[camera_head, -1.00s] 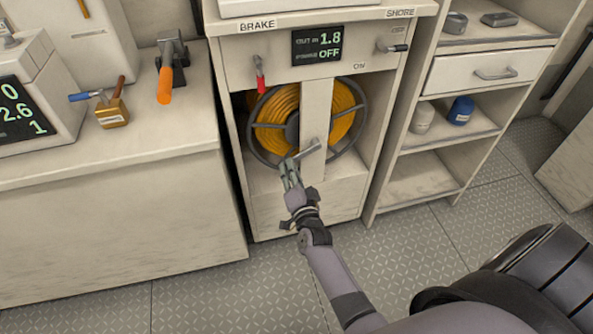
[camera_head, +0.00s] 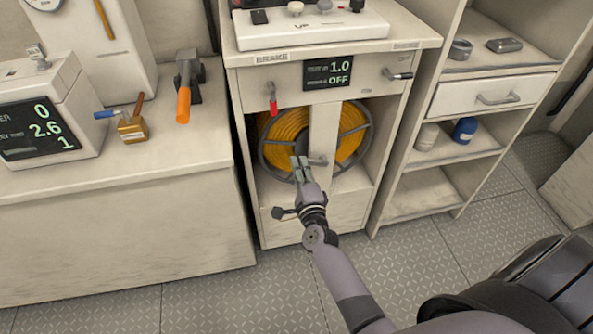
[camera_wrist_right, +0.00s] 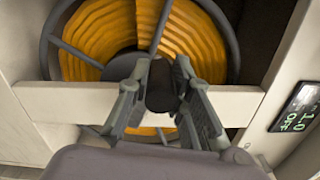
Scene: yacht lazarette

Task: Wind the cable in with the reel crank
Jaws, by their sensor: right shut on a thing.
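The reel (camera_head: 282,150) with orange cable (camera_head: 291,127) sits in the open bay of the white cabinet, behind an upright post. The grey crank (camera_head: 318,161) sticks out from the post, its arm pointing left and about level. My right gripper (camera_head: 300,163) is at the handle end of the crank. In the right wrist view, my right gripper (camera_wrist_right: 166,88) is shut on the dark crank handle (camera_wrist_right: 161,92), with the orange cable (camera_wrist_right: 100,35) behind it. The display (camera_head: 328,73) reads 1.0 and OFF. My left gripper is not in view.
A counter (camera_head: 110,175) stands left, shelves (camera_head: 425,190) right. The floor in front is open.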

